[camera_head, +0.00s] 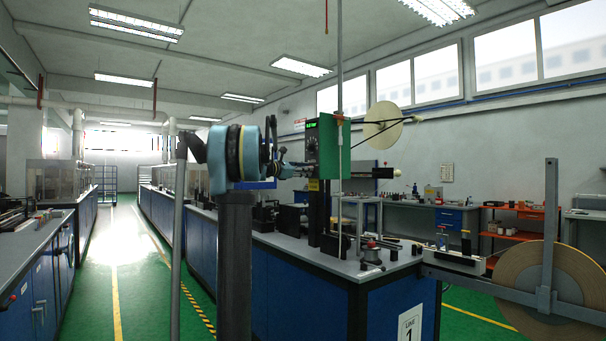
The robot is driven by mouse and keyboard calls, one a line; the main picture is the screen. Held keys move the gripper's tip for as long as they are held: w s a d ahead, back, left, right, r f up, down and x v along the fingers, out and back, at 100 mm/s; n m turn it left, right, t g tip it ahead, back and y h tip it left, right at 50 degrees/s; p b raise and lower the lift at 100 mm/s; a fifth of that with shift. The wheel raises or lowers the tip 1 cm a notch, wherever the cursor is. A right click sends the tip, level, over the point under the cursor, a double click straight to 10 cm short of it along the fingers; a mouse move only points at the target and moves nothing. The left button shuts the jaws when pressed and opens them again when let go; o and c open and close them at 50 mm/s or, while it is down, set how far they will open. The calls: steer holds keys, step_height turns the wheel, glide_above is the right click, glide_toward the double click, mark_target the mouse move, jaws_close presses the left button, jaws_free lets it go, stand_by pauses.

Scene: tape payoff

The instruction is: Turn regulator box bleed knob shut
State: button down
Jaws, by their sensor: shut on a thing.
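The regulator box (337,148) stands on a dark post above the near end of the long bench. It has a green side, a dark front face and a small lit green readout near its top. A round dial (312,141) shows on the front face. My arm reaches in from the left, and my gripper (300,167) is at the lower part of that face. The gripper is small in view and appears shut on the bleed knob. The fingers hide the knob, so its turn angle cannot be seen.
A cream reel (383,125) hangs behind the box, and a rod with a white end (396,173) sticks out to its right. Small fixtures (372,252) sit on the bench (330,266). A large tape roll (522,285) stands at right.

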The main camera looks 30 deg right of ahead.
steer(key=shift+w+m, duration=0.1)
steer(key=shift+m, duration=0.3)
steer(key=m, duration=1.1)
steer(key=m+g, duration=0.1)
steer(key=m, duration=0.5)
steer(key=shift+f+m+h, duration=0.3)
steer(key=shift+h, duration=0.1)
steer(key=shift+m, duration=0.3)
steer(key=c, duration=1.3)
jaws_free()
